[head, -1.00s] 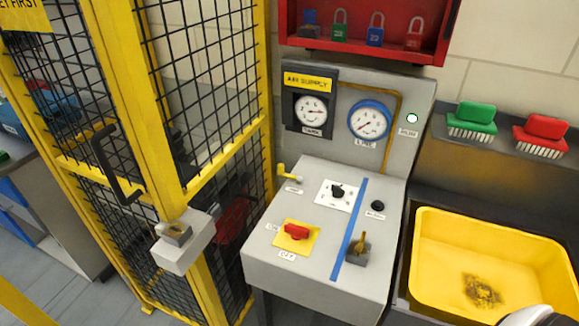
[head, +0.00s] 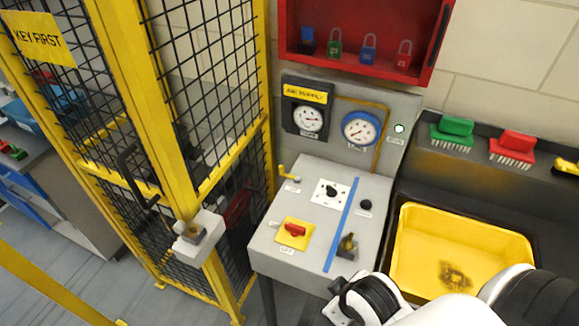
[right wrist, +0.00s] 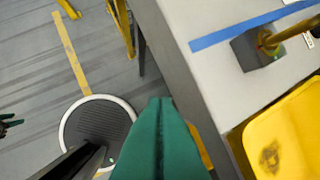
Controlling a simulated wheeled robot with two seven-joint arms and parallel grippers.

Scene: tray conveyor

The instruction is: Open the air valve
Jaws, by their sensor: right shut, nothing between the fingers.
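A grey control console (head: 268,251) stands under an AIR SUPPLY sign (head: 306,93). A small yellow lever (head: 287,173) sits at its back left; its label is too small to read. A red rotary switch (head: 294,230) on a yellow plate, a black selector knob (head: 331,191) and a brass key-like piece in a dark block (head: 347,245) are on the top. The block also shows in the right wrist view (right wrist: 245,54). My right gripper (right wrist: 160,106) has green fingers pressed together, empty, beside the console's front edge. In the head view its wrist is low right, fingers hidden.
A yellow mesh cage (head: 180,150) with a black handle and a lock box (head: 198,243) stands left of the console. A yellow basin (head: 410,225) is at the right. A red padlock cabinet (head: 365,75) hangs above. Gauges (head: 360,129) stand behind the console top.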

